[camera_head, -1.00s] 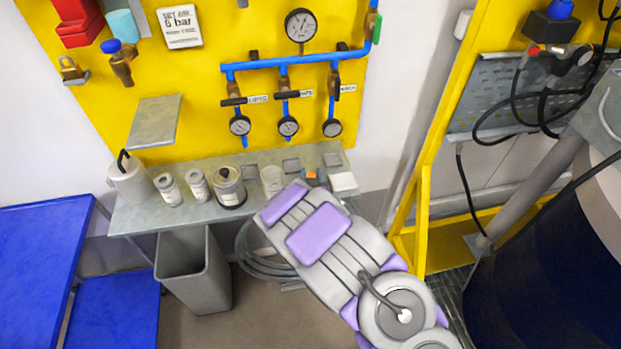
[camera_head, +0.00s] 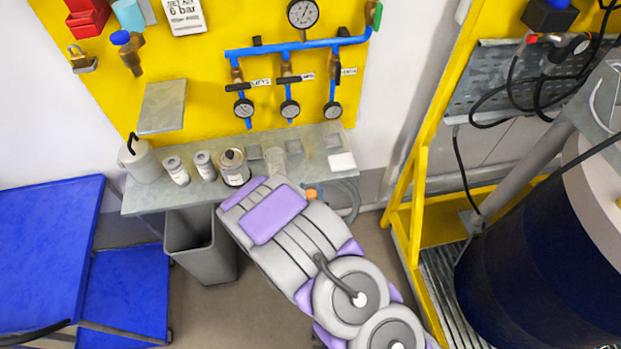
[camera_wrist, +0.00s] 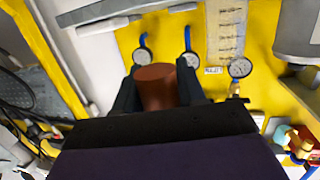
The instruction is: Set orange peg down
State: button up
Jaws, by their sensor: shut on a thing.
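The orange peg (camera_wrist: 157,87) shows as a red-brown cylinder between the two dark fingers of my gripper (camera_wrist: 158,92) in the wrist view. My gripper is shut on it. In the head view only a small orange part of the peg (camera_head: 311,194) shows past my arm, over the front edge of the grey shelf (camera_head: 150,203). My arm hides most of the gripper there. I cannot tell how high the peg is above the shelf.
Several canisters stand on the shelf's left half, with a dark-topped jar (camera_head: 234,168) in the middle. A white pad (camera_head: 342,161) lies at the right end. Gauges and blue pipes (camera_head: 300,46) are on the yellow panel behind. A grey bin (camera_head: 203,262) stands below.

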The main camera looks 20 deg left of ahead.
jog(key=shift+s+d, duration=0.1)
jog(key=shift+s, duration=0.15)
jog(key=shift+r, duration=0.1)
jog(key=w+d+r+m+t+h, duration=0.1)
jog(key=w+d+r+m+h, duration=0.35)
jog(key=w+d+r, duration=1.05)
jog(key=w+d+r+m+h, duration=0.1)
jog(key=d+r+m+h, duration=0.2)
jog(key=d+r, duration=1.2)
jog(key=d+h, duration=0.1)
jog(key=h, duration=0.2)
jog(key=shift+d+r+g, duration=0.25)
jog(key=shift+d+g, duration=0.05)
jog(key=shift+g, duration=0.1)
jog(key=shift+w, duration=0.15)
